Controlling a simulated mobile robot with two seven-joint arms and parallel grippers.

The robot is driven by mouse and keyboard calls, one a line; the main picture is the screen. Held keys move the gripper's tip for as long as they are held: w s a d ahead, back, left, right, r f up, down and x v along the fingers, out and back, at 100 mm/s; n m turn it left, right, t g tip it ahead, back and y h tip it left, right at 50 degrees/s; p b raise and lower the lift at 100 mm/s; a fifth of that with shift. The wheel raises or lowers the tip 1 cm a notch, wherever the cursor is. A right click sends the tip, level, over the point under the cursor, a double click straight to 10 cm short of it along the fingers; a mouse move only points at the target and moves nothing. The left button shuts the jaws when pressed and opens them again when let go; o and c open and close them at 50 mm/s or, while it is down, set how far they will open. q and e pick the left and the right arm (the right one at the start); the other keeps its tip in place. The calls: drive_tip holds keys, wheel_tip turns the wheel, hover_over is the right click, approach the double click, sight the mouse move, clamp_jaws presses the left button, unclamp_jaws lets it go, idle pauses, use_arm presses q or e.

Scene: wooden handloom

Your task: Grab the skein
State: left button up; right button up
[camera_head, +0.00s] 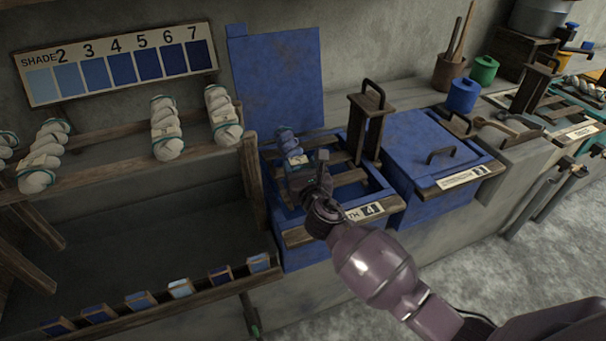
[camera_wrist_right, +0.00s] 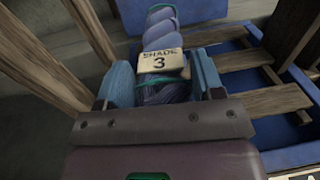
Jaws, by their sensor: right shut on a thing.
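The skein (camera_head: 288,143) is a twisted blue hank over the open blue vat (camera_head: 291,220). In the right wrist view the skein (camera_wrist_right: 160,28) carries a tag (camera_wrist_right: 159,64) reading "SHADE 3". My right gripper (camera_head: 298,170) is over the vat. In the right wrist view its two blue-padded fingers (camera_wrist_right: 163,84) stand on both sides of the skein, shut on it just below the tag. The skein's lower part is hidden by the gripper body. My left gripper is not in view.
Wooden slats cross the vat, and a wooden post with a handle (camera_head: 370,110) stands at its right. A closed blue vat lid (camera_head: 425,150) is farther right. Pale skeins (camera_head: 165,130) hang on the rack at left. A raised blue panel (camera_head: 277,82) stands behind.

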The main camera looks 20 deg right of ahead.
wheel_tip(320, 180, up, 16)
drive_tip(key=p, duration=0.5)
drive_tip(key=shift+r+p, duration=0.2)
drive_tip(key=shift+p, duration=0.2)
